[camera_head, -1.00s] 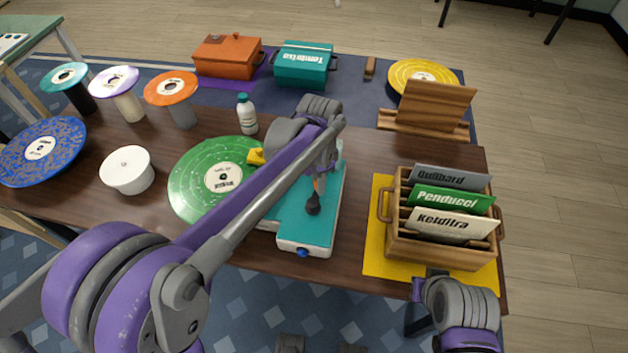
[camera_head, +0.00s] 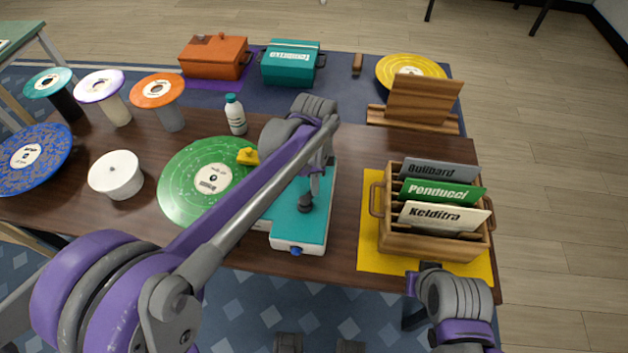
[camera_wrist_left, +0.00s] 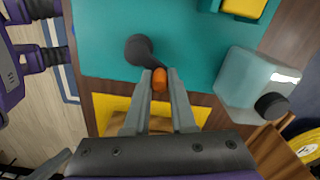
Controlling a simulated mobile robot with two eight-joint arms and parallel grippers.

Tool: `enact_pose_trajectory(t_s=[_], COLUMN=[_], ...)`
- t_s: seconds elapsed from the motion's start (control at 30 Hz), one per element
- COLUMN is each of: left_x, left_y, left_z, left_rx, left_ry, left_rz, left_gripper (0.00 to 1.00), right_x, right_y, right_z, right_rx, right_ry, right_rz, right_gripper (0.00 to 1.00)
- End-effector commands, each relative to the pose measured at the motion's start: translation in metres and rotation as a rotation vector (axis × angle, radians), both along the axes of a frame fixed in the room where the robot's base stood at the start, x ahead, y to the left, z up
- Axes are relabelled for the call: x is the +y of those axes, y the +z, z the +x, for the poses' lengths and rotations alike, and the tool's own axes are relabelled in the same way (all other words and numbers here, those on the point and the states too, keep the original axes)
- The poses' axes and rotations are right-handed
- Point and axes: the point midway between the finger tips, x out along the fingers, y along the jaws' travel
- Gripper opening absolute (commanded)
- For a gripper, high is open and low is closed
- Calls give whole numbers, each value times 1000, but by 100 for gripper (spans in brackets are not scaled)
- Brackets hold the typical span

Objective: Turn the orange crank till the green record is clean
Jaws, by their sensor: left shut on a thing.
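The green record (camera_head: 185,190) lies flat on the left of a teal and white machine (camera_head: 298,235). Pale specks and streaks show on its surface. A yellow piece (camera_head: 247,156) sits at its right edge. My left gripper (camera_head: 317,188) is over the machine's top, by the dark round end of the crank (camera_head: 305,204). In the left wrist view, my left gripper (camera_wrist_left: 159,84) is shut on the orange crank handle (camera_wrist_left: 159,79), with the dark crank end (camera_wrist_left: 138,48) just beyond it. My right gripper (camera_head: 428,267) is by the table's front edge; its fingers are unclear.
A wooden crate (camera_head: 430,245) of record sleeves stands on a yellow mat (camera_head: 370,255) at right. A white round tub (camera_head: 115,175), a blue record (camera_head: 35,160) and records on stands are at left. A white bottle (camera_head: 235,115) stands behind the green record.

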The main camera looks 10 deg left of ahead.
Motion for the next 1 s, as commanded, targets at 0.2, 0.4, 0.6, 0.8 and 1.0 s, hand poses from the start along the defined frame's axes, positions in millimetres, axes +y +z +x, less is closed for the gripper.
enact_pose_trajectory(t_s=[0.2, 0.4, 0.6, 0.8, 1.0], left_x=[0, 0, 0, 0, 0], left_y=[0, 0, 0, 20, 62], left_z=[0, 0, 0, 0, 0], left_rx=[1, 1, 1, 0, 0], left_ry=[1, 1, 1, 1, 1], left_rz=[0, 0, 0, 0, 0], left_gripper=[32, 54, 54, 54, 54], right_x=[0, 0, 0, 0, 0], right_y=[0, 0, 0, 2, 6], right_z=[0, 0, 0, 0, 1], right_rx=[0, 0, 0, -1, -2], right_ry=[0, 0, 0, 0, 0], right_rz=[0, 0, 0, 0, 0], right_gripper=[0, 0, 0, 0, 0])
